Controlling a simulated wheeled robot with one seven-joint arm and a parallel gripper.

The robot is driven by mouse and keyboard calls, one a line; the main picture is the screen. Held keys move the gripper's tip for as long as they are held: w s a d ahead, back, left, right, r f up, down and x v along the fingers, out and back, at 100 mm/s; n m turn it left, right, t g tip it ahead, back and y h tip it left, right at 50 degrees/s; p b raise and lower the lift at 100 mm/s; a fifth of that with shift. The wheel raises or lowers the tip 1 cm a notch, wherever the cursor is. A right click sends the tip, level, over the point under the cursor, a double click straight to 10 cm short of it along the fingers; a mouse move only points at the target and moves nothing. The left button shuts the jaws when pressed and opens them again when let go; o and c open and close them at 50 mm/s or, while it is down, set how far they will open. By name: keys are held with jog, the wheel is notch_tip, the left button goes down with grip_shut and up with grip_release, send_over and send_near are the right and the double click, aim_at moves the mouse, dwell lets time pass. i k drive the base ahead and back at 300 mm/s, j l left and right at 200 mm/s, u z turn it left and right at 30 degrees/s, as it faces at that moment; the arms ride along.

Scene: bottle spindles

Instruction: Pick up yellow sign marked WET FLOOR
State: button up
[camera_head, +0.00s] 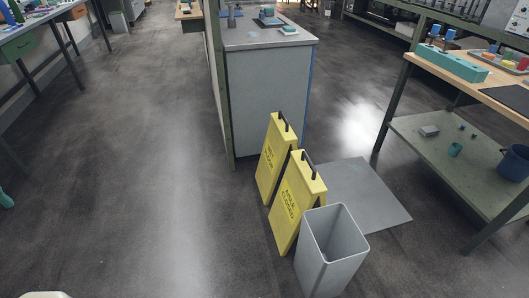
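Two yellow signs with dark top handles stand upright on the dark floor, right of centre in the head view. The farther yellow sign (275,157) is close to the corner of a grey cabinet; its dark lettering is small, and seems to read WET FLOOR. The nearer yellow sign (297,201) has lettering that looks like AISLE CLOSED. It stands in front of the farther one and overlaps its right part. My gripper is not in view.
A grey open bin (331,250) stands right in front of the nearer sign. A flat grey mat (362,195) lies to the right. The grey cabinet (268,95) rises behind. A workbench with a lower shelf (455,150) is at right. The floor at left is clear.

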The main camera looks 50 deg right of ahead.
aim_at(280, 139)
jog(key=i+l+z, duration=0.1)
jog(key=i+z, duration=0.25)
jog(key=i, duration=0.3)
jog(key=i+z, duration=0.35)
jog(key=i, duration=0.35)
jog(key=i+j+z, duration=0.35)
jog(key=i, duration=0.3)
jog(key=i+l+z, duration=0.1)
jog(key=i+z, duration=1.05)
jog(key=i+l+z, duration=0.1)
jog(key=i+z, duration=0.2)
jog(key=i, duration=0.3)
